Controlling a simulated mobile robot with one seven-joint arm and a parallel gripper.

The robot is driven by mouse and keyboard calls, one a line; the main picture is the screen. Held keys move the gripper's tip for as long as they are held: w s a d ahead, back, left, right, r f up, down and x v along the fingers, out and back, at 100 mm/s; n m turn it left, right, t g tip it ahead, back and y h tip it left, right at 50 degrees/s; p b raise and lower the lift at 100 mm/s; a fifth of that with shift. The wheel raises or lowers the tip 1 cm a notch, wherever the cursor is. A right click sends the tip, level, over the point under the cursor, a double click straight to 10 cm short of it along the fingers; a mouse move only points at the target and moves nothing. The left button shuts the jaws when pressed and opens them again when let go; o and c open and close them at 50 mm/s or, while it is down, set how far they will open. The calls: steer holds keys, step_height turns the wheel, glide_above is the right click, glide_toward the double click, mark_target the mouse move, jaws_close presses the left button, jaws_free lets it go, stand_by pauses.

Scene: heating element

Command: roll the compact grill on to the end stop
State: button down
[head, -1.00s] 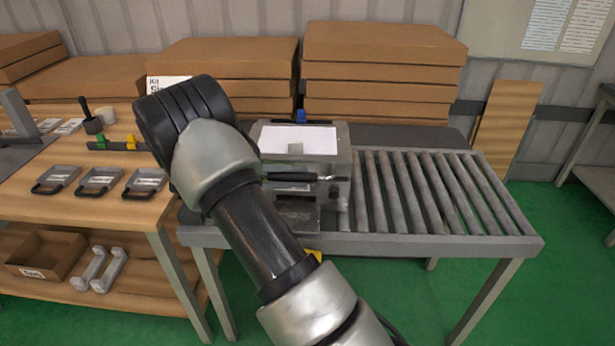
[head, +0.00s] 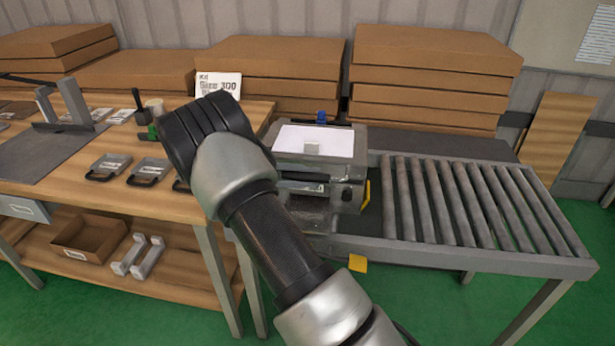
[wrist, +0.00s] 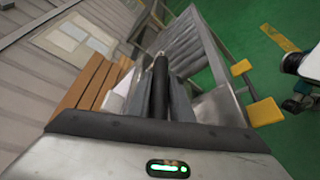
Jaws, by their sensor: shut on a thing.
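The compact grill (head: 354,166) is a grey box with a white top plate, a small pale block on it and a blue part at its back. It stands upright on the roller table (head: 470,262), left of the bare rollers. My arm covers its front left. In the wrist view, the two grey fingers of my gripper (wrist: 161,80) are shut on a dark bar, seemingly the grill's handle. The head view hides the fingers. I cannot make out the end stop for certain; yellow brackets show at the roller table's front (head: 357,263) and beside the grill (head: 367,193).
A wooden workbench (head: 90,190) with trays stands left, close to the roller table. Stacked flat cardboard boxes (head: 435,75) stand behind. The rollers (head: 470,205) right of the grill are empty. Green floor is clear in front.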

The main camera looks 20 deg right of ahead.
steer(key=c, duration=1.6)
jaws_free()
steer(key=p+v, duration=0.1)
steer(key=v, duration=1.6)
steer(key=shift+w+a+p, duration=0.1)
steer(key=shift+a+p, duration=0.05)
steer(key=shift+p, duration=0.2)
